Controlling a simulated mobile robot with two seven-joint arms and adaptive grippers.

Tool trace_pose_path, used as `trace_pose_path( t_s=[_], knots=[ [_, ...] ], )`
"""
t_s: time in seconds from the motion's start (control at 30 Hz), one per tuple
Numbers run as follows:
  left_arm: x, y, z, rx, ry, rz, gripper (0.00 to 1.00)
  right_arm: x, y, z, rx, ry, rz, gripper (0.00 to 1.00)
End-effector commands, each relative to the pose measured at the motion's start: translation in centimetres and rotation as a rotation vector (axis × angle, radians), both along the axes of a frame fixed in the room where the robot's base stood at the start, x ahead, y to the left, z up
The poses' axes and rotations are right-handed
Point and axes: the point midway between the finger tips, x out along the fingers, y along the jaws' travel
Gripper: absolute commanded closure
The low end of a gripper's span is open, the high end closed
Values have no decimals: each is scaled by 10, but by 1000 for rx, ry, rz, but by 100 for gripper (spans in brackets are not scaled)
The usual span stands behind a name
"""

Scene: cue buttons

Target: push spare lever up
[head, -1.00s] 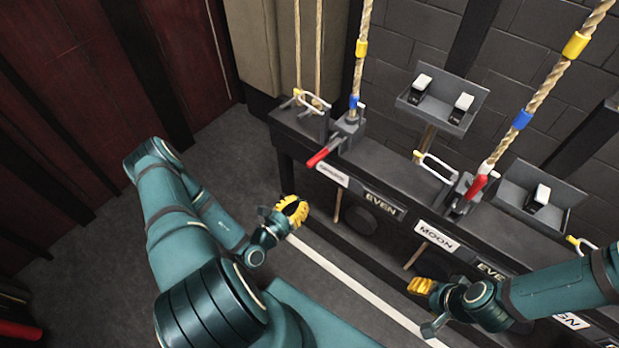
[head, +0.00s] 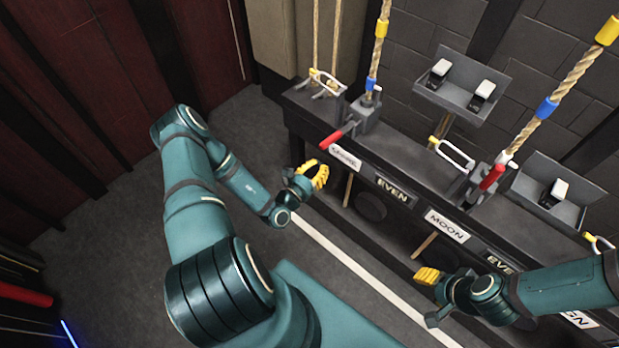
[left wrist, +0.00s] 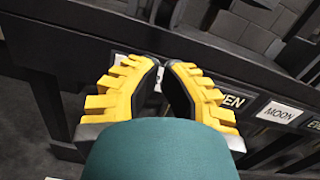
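The near-end lever (head: 331,140) has a red handle that points down and out to the left from its grey base on the bench, above a white label (head: 345,157) too blurred to read surely. My left gripper (head: 318,176) is below and left of that label, apart from the lever and empty. In the left wrist view its yellow fingertips (left wrist: 162,66) nearly meet in front of the bench face. My right gripper (head: 428,276) is low in front of the bench, below the MOON label; its finger gap is not clear.
A second red lever (head: 492,177) stands upright against its rope, by the MOON label (head: 447,225). Ropes rise from the dark bench (head: 400,150). Trays with black-and-white switches (head: 461,83) stand behind. The floor left of the bench is clear.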

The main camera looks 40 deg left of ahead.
Motion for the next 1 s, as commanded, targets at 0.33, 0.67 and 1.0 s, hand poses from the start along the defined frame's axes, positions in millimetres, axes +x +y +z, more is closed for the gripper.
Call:
trace_pose_path(
  t_s=[0.33, 0.67, 1.0],
  knots=[
    [32, 4, 30, 1, 0, 0, 100, 1, 0, -6, 0, -4, -1, 50],
    [34, 5, 41, -1, 0, 0, 100, 1, 0, -7, 0, -4, -1, 50],
    [33, 6, 43, 1, 6, 0, 100, 1, 0, -4, 0, -3, -1, 50]
  ],
)
